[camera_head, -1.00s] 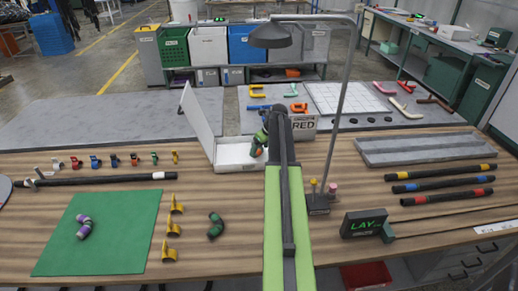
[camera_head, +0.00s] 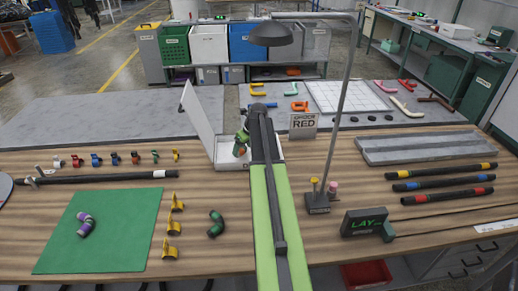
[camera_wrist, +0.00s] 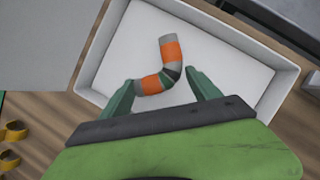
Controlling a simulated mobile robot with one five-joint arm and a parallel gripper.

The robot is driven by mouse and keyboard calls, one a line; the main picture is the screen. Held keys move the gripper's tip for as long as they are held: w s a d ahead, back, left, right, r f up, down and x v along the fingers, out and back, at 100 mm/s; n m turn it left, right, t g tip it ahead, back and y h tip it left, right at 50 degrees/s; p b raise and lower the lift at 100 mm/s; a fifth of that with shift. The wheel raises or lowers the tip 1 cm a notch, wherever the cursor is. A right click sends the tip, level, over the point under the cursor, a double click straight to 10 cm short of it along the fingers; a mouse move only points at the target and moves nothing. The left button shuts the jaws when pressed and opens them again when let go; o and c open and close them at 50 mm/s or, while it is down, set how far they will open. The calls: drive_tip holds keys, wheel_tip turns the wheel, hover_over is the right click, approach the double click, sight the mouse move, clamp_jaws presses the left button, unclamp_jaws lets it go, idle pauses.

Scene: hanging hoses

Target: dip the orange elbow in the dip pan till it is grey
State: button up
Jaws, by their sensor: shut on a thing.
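My gripper (camera_wrist: 160,80) is shut on the orange elbow (camera_wrist: 172,50), a bent pipe piece with orange bands, grey ends and a dark and green middle. In the head view the elbow (camera_head: 238,150) shows small at the end of my arm. The white dip pan (camera_wrist: 286,92), a shallow tray, lies beneath the elbow in the wrist view. In the head view the pan (camera_head: 226,164) is partly hidden by my arm, with its lid (camera_head: 201,121) raised at the left. I cannot tell whether the elbow touches the pan floor.
A green mat (camera_head: 120,240) with a purple elbow (camera_head: 86,224) lies at the left. Yellow clips (camera_head: 170,248) and a green elbow (camera_head: 216,224) lie nearby. A lamp (camera_head: 271,34) on a stand and an ORDER RED sign (camera_head: 303,125) stand right of the pan.

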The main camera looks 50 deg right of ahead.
drive_tip(key=shift+w+a, duration=0.7)
drive_tip(key=shift+a, duration=0.15)
drive_tip(key=shift+s+d, duration=1.05)
drive_tip(key=shift+d, duration=0.25)
drive_tip(key=shift+s+d, duration=1.1)
drive_tip(key=shift+d, duration=0.15)
drive_tip(key=shift+s+d, duration=1.05)
drive_tip(key=shift+d, duration=0.25)
wheel_tip(320, 180, up, 11)
drive_tip(key=p, duration=1.1)
